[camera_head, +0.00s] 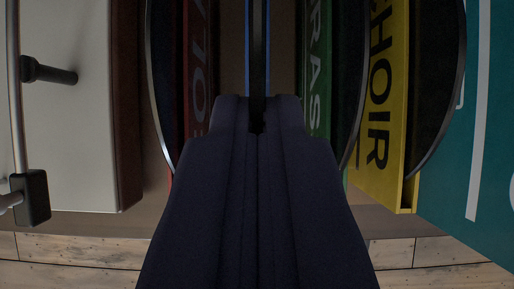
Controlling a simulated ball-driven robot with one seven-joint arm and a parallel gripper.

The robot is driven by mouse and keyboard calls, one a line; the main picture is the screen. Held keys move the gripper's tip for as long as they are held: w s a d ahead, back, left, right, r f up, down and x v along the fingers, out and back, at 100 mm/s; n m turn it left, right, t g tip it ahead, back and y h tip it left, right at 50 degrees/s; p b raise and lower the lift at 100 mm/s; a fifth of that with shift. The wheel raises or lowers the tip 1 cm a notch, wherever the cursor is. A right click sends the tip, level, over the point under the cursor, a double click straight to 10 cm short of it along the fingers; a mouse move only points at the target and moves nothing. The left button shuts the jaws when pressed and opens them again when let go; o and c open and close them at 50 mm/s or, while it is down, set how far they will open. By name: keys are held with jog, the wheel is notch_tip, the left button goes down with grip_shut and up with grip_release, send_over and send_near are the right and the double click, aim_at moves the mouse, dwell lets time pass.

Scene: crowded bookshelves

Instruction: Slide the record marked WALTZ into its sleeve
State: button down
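My gripper (257,104) is dark blue and points up the picture from the bottom middle. Its two fingers are closed on the near edge of a thin black record (259,45), seen edge-on. Narrow blue edges of a sleeve (248,45) show on both sides of the record, so it appears lined up between them. How deep the record sits in the sleeve cannot be told. No WALTZ lettering is visible; the fingers hide the lower part of the blue sleeve.
A red sleeve (197,60) with partly readable letters stands close left, a black disc beside it. Close right are a green sleeve (318,75) and a yellow CHOIR sleeve (398,130), with black discs. A teal block (480,200) and a pale box (75,130) flank them.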

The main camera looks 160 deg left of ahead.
jog(key=shift+f+b, duration=1.5)
jog(key=shift+f, duration=0.05)
jog(key=c, duration=1.3)
grip_release()
jog(key=shift+o, duration=0.2)
jog(key=p+v, duration=0.3)
jog(key=v, duration=0.4)
jog(key=shift+s+r+p, duration=0.2)
jog(key=shift+r+p, duration=0.15)
jog(key=shift+p, duration=0.05)
